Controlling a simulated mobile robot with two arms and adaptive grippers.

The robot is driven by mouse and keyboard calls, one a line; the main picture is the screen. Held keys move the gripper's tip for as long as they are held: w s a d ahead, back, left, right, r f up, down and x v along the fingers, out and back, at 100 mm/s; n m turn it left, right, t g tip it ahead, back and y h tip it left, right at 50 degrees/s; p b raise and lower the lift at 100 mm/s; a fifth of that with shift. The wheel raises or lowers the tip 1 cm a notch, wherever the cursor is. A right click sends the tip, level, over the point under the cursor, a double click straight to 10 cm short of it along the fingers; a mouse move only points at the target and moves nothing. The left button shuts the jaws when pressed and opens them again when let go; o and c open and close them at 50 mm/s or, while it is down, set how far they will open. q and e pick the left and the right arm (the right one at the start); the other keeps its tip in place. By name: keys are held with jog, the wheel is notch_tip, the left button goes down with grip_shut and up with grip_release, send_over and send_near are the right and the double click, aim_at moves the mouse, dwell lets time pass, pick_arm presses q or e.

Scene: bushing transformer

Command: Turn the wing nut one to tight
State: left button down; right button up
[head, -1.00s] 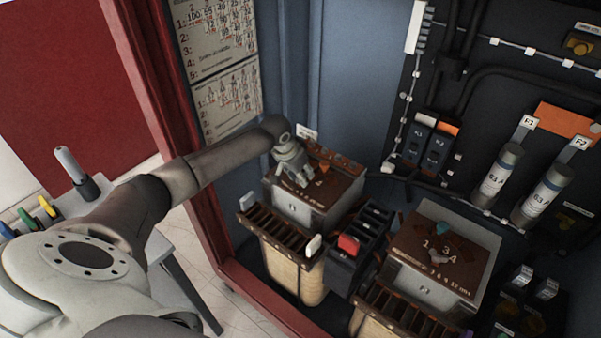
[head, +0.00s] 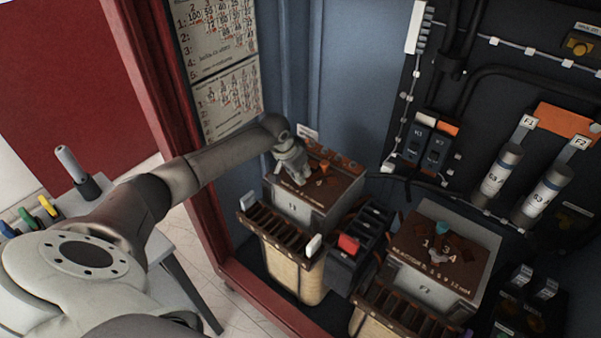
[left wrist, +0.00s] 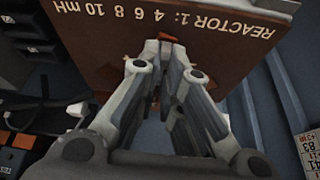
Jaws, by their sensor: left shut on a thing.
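My left gripper (head: 298,178) is down on the brown top of the left reactor box (head: 330,188), on its left half. Its fingers are shut on wing nut one, which they hide almost wholly. In the left wrist view the gripper (left wrist: 163,100) stands over the brown panel (left wrist: 215,50) lettered "REACTOR 1: 4 6 8 10 mH". A small orange pointer (head: 322,169) sits just right of the fingers in the head view. My right gripper is not in view.
The red cabinet frame (head: 200,205) is close under my left arm. Blue cabinet walls (head: 345,80) rise behind.

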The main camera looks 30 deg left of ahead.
pick_arm(q)
jog(key=shift+f+m+h, duration=0.1)
jog(key=shift+m+h, duration=0.3)
jog(key=shift+m, duration=0.6)
jog(key=shift+f+m+g+h, duration=0.1)
jog(key=shift+m+g+h, duration=0.25)
jog(key=shift+m, duration=0.45)
jog(key=m+g+h+b, duration=0.1)
jog(key=m+b, duration=0.1)
jog(key=m, duration=0.1)
jog(key=shift+a+f+m, duration=0.1)
jog(key=shift+f+m, duration=0.05)
jog(key=shift+m, duration=0.25)
jog(key=m+g+b, duration=0.1)
jog(key=m+b, duration=0.1)
jog(key=m+h+b, duration=0.1)
jog(key=m+b, duration=0.2)
jog(key=shift+w+g, duration=0.1)
jog(key=shift+g, duration=0.25)
jog(key=shift+m+g+b, duration=0.8)
jog(key=shift+m+b, duration=1)
jog(key=shift+m, duration=0.4)
jog(key=c, duration=1.6)
grip_release()
jog(key=shift+w, duration=0.15)
